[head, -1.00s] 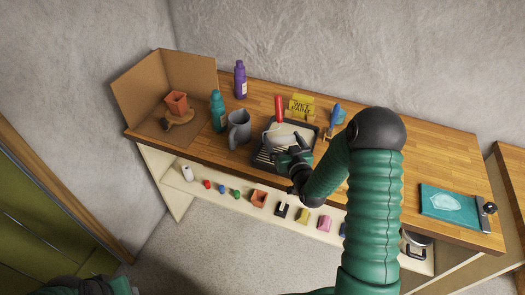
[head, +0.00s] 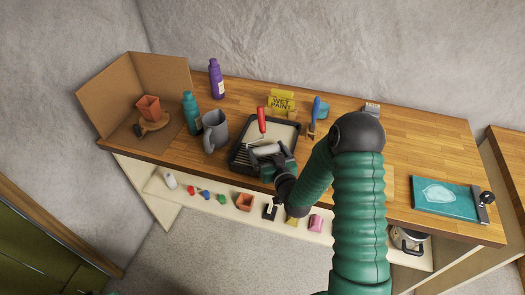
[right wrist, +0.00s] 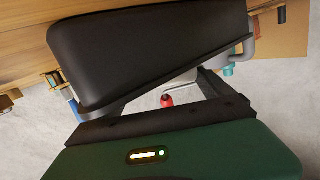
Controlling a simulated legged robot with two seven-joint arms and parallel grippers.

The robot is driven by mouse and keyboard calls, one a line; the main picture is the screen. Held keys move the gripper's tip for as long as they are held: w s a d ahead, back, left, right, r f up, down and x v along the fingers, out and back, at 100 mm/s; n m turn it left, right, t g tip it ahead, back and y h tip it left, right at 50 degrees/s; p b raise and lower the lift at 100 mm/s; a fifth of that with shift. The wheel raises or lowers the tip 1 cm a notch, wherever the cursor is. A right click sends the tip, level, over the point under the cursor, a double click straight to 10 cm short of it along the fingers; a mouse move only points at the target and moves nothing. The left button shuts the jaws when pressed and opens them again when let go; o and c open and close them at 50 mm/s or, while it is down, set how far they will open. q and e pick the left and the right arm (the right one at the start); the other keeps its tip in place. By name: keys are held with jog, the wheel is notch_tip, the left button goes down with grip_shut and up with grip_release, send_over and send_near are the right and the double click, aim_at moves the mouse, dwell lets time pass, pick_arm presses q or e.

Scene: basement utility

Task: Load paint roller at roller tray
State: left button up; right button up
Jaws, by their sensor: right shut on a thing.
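The paint roller (head: 262,120) has a red handle pointing toward the wall and a pale sleeve at its near end. Its red handle also shows small in the right wrist view (right wrist: 167,101). The black roller tray (head: 237,155), with cream paint inside, rests on the wooden bench. My right gripper (head: 268,159) is over the tray's near part, shut on the paint roller at its near end. The gripper partly hides the roller and tray; sleeve contact with the paint cannot be told. A large black shape fills much of the right wrist view. My left gripper is out of view.
A grey jug (head: 215,132), teal bottle (head: 191,112) and purple bottle (head: 216,78) stand left of the tray. A yellow sign (head: 282,102) and blue brush (head: 315,112) are behind it. Small items line the lower shelf.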

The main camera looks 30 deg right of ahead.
aim_at(257, 151)
jog(key=shift+a+r, duration=0.1)
jog(key=shift+a, duration=0.15)
jog(key=a, duration=0.2)
jog(key=shift+a+r, duration=0.35)
jog(key=shift+d+f+b, duration=0.15)
jog(key=shift+d+f, duration=0.15)
jog(key=shift+d, duration=0.2)
jog(key=shift+d+f+b, duration=0.15)
jog(key=shift+d+f, duration=0.1)
jog(key=shift+d, duration=0.25)
jog(key=shift+d+f, duration=0.15)
jog(key=shift+d, duration=0.05)
jog(key=shift+a, duration=0.9)
jog(key=shift+d+f+b, duration=0.1)
jog(key=shift+d+b, duration=0.15)
jog(key=shift+b, duration=0.1)
jog(key=shift+d, duration=0.35)
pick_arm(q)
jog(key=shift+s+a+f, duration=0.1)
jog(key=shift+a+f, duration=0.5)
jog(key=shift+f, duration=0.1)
pick_arm(e)
jog(key=shift+a+f, duration=0.1)
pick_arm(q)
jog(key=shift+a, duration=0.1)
pick_arm(e)
jog(key=shift+a, duration=0.1)
